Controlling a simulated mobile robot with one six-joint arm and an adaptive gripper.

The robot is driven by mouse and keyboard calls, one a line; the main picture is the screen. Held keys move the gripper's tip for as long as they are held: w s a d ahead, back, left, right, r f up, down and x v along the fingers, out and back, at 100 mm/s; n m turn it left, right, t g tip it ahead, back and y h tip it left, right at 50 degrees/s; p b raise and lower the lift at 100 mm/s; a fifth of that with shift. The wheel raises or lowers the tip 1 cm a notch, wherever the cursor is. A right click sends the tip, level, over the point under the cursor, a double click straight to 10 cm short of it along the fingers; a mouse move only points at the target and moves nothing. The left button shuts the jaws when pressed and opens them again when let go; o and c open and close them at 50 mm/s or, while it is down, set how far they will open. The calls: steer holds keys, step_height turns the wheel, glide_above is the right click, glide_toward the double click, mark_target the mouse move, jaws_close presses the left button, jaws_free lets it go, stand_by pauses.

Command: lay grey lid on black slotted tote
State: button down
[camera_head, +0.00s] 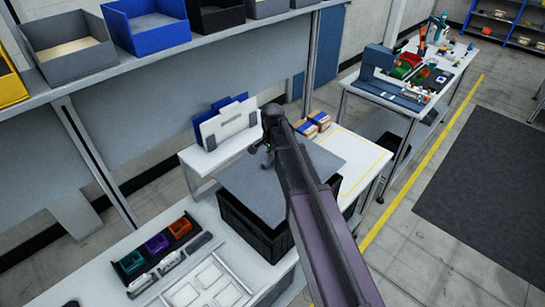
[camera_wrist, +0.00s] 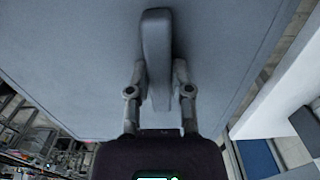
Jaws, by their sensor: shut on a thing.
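The grey lid (camera_head: 245,185) is a flat panel over the black slotted tote (camera_head: 245,228) on the workbench. In the head view I cannot tell whether it rests on the rim or hangs just above it. In the wrist view the lid (camera_wrist: 75,50) fills most of the picture, with a raised grey handle (camera_wrist: 155,35) in its middle. My gripper (camera_wrist: 158,88) is shut on this handle. In the head view my gripper (camera_head: 268,152) is at the lid's top, and my arm hides part of the lid and the tote's right side.
A white stand with white and blue panels (camera_head: 225,125) is close behind the lid. Coloured small bins (camera_head: 157,243) and a white tray (camera_head: 207,285) lie at front left. A shelf with bins (camera_head: 70,50) runs above.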

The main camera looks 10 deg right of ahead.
mark_target(273, 170)
steer(key=shift+f, duration=0.15)
steer(key=shift+f+b, duration=2.95)
steer(key=shift+b, duration=0.15)
steer(key=shift+f+b, duration=0.75)
steer(key=shift+f, duration=0.05)
stand_by(0.5)
steer(key=shift+c, duration=2.2)
jaws_free()
steer(key=shift+s, duration=0.1)
